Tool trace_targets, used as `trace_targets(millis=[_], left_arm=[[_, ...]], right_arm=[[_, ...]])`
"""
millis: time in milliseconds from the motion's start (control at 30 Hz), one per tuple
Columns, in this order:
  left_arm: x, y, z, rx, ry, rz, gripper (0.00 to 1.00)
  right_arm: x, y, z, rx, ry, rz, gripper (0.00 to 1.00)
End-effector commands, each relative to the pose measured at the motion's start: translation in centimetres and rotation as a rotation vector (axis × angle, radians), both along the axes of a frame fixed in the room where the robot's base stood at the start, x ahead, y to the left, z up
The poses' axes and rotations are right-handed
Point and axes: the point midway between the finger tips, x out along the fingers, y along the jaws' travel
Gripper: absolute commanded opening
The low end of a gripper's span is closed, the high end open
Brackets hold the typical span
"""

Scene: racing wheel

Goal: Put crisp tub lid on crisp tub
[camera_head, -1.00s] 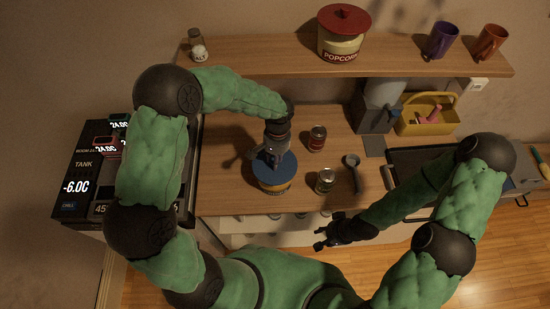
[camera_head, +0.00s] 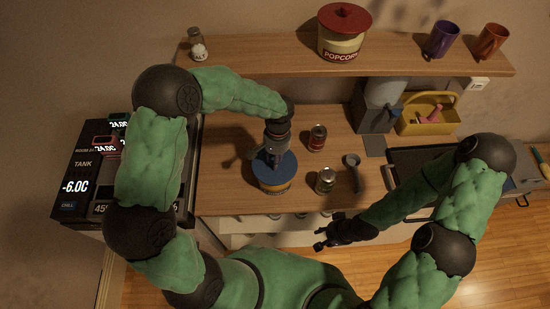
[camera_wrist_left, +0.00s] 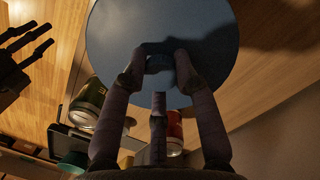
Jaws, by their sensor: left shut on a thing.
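The crisp tub lid (camera_head: 284,166) is a round blue disc with a small knob. It sits at the top of the crisp tub (camera_head: 275,187), a yellowish tub with dark bands on the wooden counter; I cannot tell if it is fully seated. My left gripper (camera_head: 275,155) points down over the lid. In the left wrist view its fingers (camera_wrist_left: 160,60) are shut on the knob of the lid (camera_wrist_left: 115,30), which hides the tub. My right gripper (camera_head: 322,237) hangs empty in front of the counter's edge, its fingers apart.
A red can (camera_head: 317,138), a green can (camera_head: 326,180) and a grey spoon-like utensil (camera_head: 353,170) stand or lie right of the tub. A coffee machine (camera_head: 377,105) and yellow caddy (camera_head: 428,113) are behind. A shelf (camera_head: 270,56) holds a popcorn tub (camera_head: 341,40).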

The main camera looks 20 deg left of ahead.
Motion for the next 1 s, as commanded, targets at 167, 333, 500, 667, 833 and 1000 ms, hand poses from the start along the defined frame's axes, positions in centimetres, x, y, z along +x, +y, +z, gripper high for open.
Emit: trace_targets(millis=[167, 333, 500, 667, 833, 1000], left_arm=[[0.01, 0.0, 0.01, 0.0, 0.0, 0.0, 0.0], [0.01, 0.0, -0.22, 0.0, 0.0, 0.0, 0.0], [0.02, 0.0, -0.69, 0.0, 0.0, 0.0, 0.0], [0.03, 0.01, -0.95, 0.0, 0.0, 0.0, 0.0], [0.04, 0.01, -0.91, 0.0, -0.001, 0.0, 0.0], [0.03, 0.01, -0.9, 0.0, -0.001, 0.0, 0.57]], right_arm=[[0.0, 0.0, 0.0, 0.0, 0.0, 0.0, 0.4], [0.0, 0.0, -0.2, 0.0, 0.0, 0.0, 0.4], [0.0, -0.01, -0.61, 0.0, 0.0, 0.0, 0.4], [0.0, 0.0, -0.83, 0.0, 0.0, 0.0, 0.4], [0.0, -0.01, -0.79, 0.0, 0.0, 0.0, 0.4], [0.0, 0.0, -0.78, 0.0, 0.0, 0.0, 0.4]])
